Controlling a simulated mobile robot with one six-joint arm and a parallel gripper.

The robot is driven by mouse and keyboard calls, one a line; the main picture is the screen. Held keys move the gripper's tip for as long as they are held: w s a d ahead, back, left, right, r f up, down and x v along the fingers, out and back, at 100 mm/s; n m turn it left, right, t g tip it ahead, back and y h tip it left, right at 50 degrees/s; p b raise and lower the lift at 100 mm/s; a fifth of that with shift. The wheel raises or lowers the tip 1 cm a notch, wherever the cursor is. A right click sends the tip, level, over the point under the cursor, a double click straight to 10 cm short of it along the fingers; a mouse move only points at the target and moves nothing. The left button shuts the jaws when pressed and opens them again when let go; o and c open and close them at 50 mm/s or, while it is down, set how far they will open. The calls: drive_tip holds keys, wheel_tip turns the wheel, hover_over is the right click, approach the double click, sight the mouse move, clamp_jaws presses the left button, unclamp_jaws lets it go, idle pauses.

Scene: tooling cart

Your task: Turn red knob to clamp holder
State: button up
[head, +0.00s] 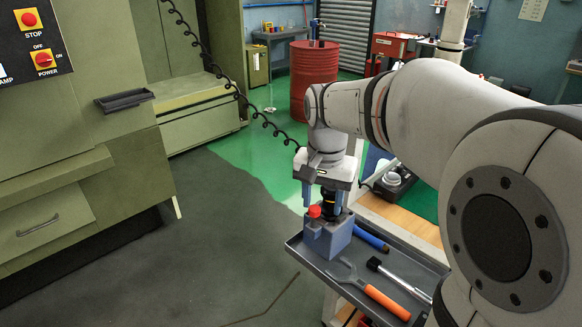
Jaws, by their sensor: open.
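A red knob (314,211) sits on the upper left of a blue-grey block (329,240) on the cart tray. A dark tool holder (327,208) with a yellow band stands upright at the block, partly hidden by my gripper. My gripper (322,198) points down just above the block, with its blue fingers apart. The fingers are on either side of the dark holder, and the left one is close above the red knob. I cannot tell whether they touch anything.
A green machine (60,150) with red STOP and POWER controls stands at left. A black coiled cord (240,95) hangs behind my gripper.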

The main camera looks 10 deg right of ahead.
sight(314, 208)
drive_tip(key=w+m, duration=0.1)
drive_tip(key=w, duration=0.2)
drive_tip(key=w+m+g, duration=0.1)
drive_tip(key=w+m, duration=0.1)
drive_tip(key=w, duration=0.2)
drive_tip(key=shift+w, duration=0.2)
drive_tip(key=shift+w+f, duration=0.1)
drive_tip(key=shift+f, duration=0.05)
wheel_tip(314, 208, down, 7)
drive_tip(key=shift+d+f, duration=0.1)
drive_tip(key=shift+f, duration=0.05)
